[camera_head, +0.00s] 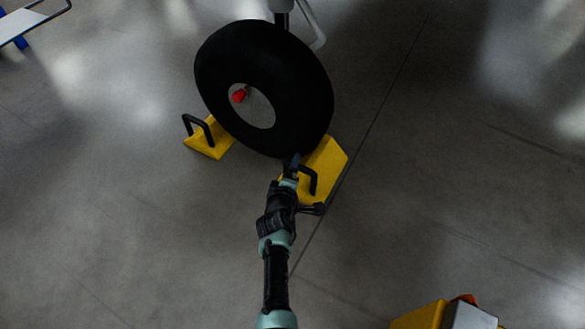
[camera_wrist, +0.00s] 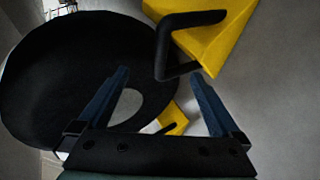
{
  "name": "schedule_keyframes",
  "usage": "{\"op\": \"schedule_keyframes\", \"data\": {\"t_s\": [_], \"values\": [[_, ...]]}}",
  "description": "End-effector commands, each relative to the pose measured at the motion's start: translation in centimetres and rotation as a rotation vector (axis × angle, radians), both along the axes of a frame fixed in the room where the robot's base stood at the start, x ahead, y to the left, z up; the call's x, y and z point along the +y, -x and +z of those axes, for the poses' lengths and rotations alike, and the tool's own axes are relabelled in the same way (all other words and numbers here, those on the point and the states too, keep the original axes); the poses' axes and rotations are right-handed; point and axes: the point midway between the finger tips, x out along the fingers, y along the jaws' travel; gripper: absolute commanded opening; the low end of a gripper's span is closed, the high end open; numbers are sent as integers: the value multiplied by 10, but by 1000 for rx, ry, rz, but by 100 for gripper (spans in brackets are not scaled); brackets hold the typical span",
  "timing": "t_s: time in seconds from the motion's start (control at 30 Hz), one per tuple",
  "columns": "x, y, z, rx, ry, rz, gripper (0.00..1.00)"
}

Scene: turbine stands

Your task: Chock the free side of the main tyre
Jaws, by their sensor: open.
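The main tyre (camera_head: 210,75) is black and stands upright on the floor; it also fills the left of the wrist view (camera_wrist: 40,80). One yellow chock (camera_head: 207,142) with a black handle sits at its left side. A second yellow chock (camera_head: 328,168) lies at its lower right side, touching or very near it; it shows at the top of the wrist view (camera_wrist: 222,40). My gripper (camera_head: 294,165) is open beside this chock's black handle (camera_wrist: 163,45). In the wrist view, the handle's lower bend appears between my blue fingertips (camera_wrist: 160,78). Contact cannot be told.
A yellow item with a grey and orange part (camera_head: 425,316) stands at the bottom right edge. A pale platform with a dark rail (camera_head: 20,25) is at the top left. A strut (camera_head: 281,8) rises above the tyre.

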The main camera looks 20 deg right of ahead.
Motion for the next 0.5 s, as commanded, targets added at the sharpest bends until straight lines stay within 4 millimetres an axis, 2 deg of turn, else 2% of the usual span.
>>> {"op": "schedule_keyframes", "data": {"t_s": [0.5], "values": [[10,21,15,-1,1,1,100]]}}
